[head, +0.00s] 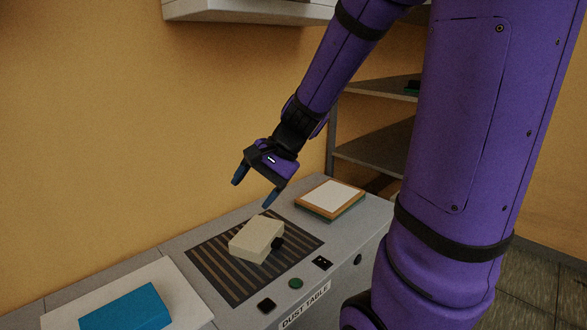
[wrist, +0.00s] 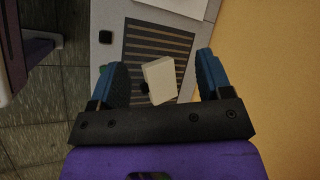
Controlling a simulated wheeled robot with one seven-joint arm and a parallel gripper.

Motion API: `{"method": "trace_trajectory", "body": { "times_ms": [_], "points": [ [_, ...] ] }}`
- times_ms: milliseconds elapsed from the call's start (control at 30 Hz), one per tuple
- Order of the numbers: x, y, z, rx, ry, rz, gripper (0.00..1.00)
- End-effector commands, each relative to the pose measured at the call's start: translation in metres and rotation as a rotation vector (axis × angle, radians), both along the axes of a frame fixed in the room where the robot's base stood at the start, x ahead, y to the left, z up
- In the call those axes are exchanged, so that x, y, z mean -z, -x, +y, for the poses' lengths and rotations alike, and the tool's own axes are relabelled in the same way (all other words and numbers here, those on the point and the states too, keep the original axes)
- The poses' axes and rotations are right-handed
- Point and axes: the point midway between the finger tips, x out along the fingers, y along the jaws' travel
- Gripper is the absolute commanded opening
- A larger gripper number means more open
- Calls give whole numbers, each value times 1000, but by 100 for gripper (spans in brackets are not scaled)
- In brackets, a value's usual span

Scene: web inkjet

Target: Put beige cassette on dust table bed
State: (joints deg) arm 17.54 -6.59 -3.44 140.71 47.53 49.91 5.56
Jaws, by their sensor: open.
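The beige cassette (head: 257,238) is a blocky box with a dark knob on one side. It rests on the dark slatted bed of the dust table (head: 219,285), near the middle. In the wrist view the cassette (wrist: 160,81) lies on the slatted bed (wrist: 158,41), between my fingers as seen from above. My gripper (head: 253,190) is open and empty, above the cassette and apart from it. Its two blue fingers also show in the wrist view (wrist: 162,78).
A blue block (head: 127,308) lies on a white sheet at the front left. A stacked white-topped pad (head: 330,198) lies at the back right of the table. Buttons (head: 296,283) line the front edge. Shelves (head: 377,146) stand behind, and a pale cabinet (head: 245,11) hangs above.

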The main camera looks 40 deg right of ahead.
Motion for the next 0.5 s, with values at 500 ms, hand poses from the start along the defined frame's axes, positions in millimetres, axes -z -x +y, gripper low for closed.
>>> {"method": "trace_trajectory", "body": {
  "times_ms": [500],
  "points": [
    [-81, 114, 35, -673, 623, -299, 72]
  ]
}}
